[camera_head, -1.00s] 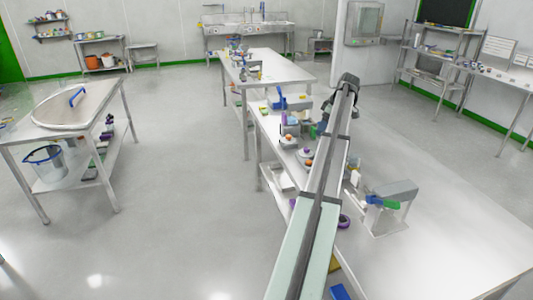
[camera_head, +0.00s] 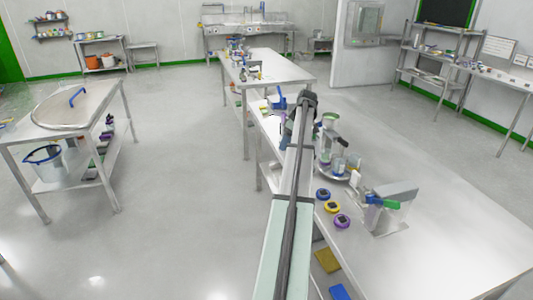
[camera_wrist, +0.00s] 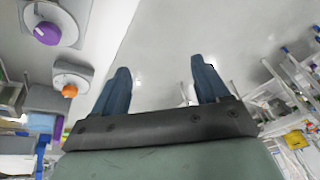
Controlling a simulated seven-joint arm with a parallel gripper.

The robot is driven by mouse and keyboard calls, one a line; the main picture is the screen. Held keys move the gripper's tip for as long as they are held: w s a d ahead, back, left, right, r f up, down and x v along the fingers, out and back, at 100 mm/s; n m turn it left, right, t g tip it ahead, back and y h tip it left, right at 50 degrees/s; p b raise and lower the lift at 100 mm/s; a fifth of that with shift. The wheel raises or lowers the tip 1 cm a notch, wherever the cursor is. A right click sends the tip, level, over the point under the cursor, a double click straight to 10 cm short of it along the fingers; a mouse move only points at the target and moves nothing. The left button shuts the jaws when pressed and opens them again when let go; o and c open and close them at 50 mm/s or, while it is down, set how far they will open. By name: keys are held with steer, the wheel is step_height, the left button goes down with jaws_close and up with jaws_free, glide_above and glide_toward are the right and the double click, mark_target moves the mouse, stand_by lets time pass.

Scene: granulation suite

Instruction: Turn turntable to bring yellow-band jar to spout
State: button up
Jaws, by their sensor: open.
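A round turntable (camera_head: 332,176) stands on the near bench, just right of my arm, with several small clear jars (camera_head: 338,165) on it. A grey upright unit with a green top (camera_head: 329,121) stands behind the jars. The picture is too small to tell which jar has the yellow band or to make out the spout. In the wrist view my gripper (camera_wrist: 160,66) has its two dark blue fingers apart, with nothing between them but pale floor beyond.
A grey stand with a green-and-blue part (camera_head: 390,199) is at right. The wrist view shows an orange knob (camera_wrist: 69,91) and a purple knob (camera_wrist: 47,33) at left.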

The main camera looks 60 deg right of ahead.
steer(key=w+a+f, duration=0.4)
steer(key=w+a, duration=0.2)
steer(key=w, duration=0.1)
steer(key=shift+f, duration=0.1)
steer(key=shift+c, duration=0.2)
